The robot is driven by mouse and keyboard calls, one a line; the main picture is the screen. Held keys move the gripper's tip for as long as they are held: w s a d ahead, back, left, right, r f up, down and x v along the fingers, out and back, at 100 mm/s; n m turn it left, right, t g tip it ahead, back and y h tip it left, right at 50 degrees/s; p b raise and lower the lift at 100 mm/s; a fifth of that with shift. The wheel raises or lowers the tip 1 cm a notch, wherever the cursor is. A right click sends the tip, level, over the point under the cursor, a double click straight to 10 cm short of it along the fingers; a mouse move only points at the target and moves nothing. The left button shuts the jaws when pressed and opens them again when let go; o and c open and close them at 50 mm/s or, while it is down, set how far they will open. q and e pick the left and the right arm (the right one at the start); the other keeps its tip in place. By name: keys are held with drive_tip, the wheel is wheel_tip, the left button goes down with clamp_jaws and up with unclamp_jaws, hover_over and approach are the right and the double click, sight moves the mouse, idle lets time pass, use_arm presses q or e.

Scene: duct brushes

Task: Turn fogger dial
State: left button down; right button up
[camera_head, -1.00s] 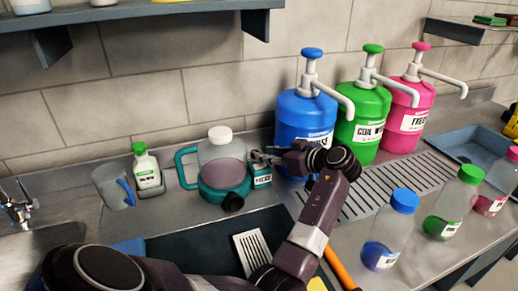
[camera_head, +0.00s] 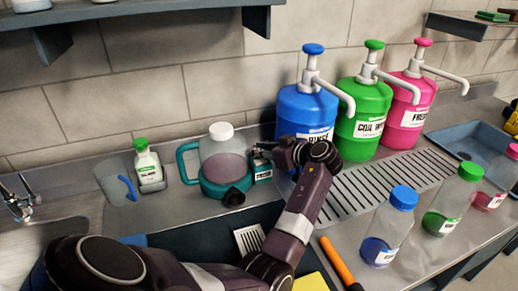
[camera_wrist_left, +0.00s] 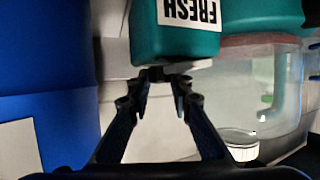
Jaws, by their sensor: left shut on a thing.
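The fogger (camera_head: 222,165) stands on the counter by the back wall, with a clear tank of pink liquid, a white cap, a teal base and handle, and a dark nozzle facing the front. A small teal box (camera_head: 262,172) with a "FRESH" label is at its right side. In the left wrist view the box (camera_wrist_left: 175,40) shows upside down, its label facing the camera. My left gripper (camera_head: 262,152) reaches in from the right at the box's top. In the wrist view its fingertips (camera_wrist_left: 166,76) close on a small dark dial at the box's edge, mostly hidden between them.
A blue pump jug (camera_head: 305,115) stands close to the right of my gripper, with green and pink jugs beyond. A green-capped bottle (camera_head: 149,168) and a clear cup (camera_head: 115,182) stand at left. Capped bottles (camera_head: 388,228) line the front right; a drain grate (camera_head: 385,185) lies between.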

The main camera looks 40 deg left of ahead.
use_arm(q)
drive_tip(key=shift+s+r+m+t+p, duration=0.15)
drive_tip(key=shift+m+t+p, duration=0.55)
drive_tip(key=shift+t, duration=0.1)
drive_tip(key=m+t+h+p, duration=0.1)
drive_tip(key=m+t+p, duration=0.1)
drive_tip(key=shift+s+a+t, duration=0.1)
drive_tip(key=shift+s+t, duration=0.05)
drive_tip(key=shift+t, duration=0.15)
drive_tip(key=shift+m+t+h, duration=0.3)
drive_tip(key=shift+m+t, duration=0.1)
drive_tip(key=shift+m, duration=0.2)
drive_tip(key=c, duration=2)
unclamp_jaws()
